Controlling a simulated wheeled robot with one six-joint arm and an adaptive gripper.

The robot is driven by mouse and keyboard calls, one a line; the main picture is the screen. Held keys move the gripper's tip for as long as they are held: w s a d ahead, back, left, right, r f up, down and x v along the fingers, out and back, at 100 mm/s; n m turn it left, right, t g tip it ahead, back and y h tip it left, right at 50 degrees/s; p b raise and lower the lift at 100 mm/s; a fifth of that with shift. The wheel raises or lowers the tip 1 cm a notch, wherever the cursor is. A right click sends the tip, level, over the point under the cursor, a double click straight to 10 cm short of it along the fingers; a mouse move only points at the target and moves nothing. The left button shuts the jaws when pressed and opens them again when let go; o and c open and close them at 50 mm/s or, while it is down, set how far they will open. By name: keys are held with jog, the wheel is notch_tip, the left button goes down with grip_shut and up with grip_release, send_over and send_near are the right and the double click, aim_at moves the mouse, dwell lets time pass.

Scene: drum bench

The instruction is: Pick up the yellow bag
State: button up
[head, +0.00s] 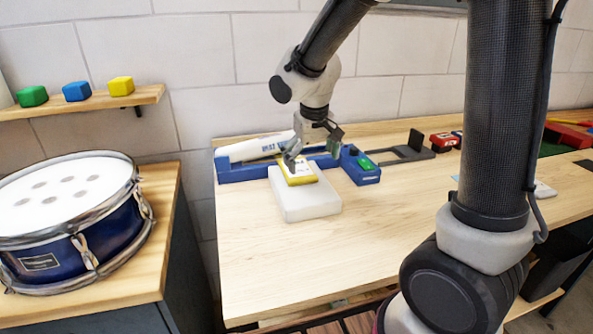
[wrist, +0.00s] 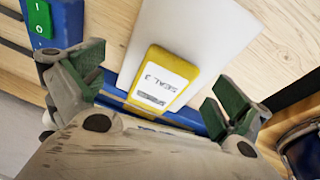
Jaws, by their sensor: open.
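The yellow bag (head: 298,171) lies on a white block (head: 309,204) on the wooden bench. In the wrist view the yellow bag (wrist: 160,79) has a white label with black print, and it lies near one end of the white block (wrist: 192,30). My gripper (head: 316,155) is above the bag in the head view and hides part of it. In the wrist view my gripper (wrist: 160,90) is open, with one green-padded finger on each side of the bag and gaps between. I cannot tell the exact height of the fingertips over the bag.
A blue device (head: 361,167) with a green panel stands behind the block, with a white roll-like packet (head: 255,149) on its left part. A blue drum (head: 75,225) sits on a separate cabinet at left. The bench front (head: 290,265) is clear.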

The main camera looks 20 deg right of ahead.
jog(key=m+t, duration=0.2)
send_near(297, 164)
jog(key=shift+s+f+y, duration=0.3)
jog(key=shift+s+y, duration=0.1)
jog(key=shift+s, duration=0.2)
jog(key=shift+w+f, duration=0.2)
jog(key=x, duration=0.7)
jog(key=shift+s+d+f, duration=0.1)
jog(key=shift+s+f, duration=0.05)
jog(key=shift+f, duration=0.1)
jog(key=shift+c, duration=0.2)
jog(key=c, duration=1.1)
jog(key=shift+r, duration=0.3)
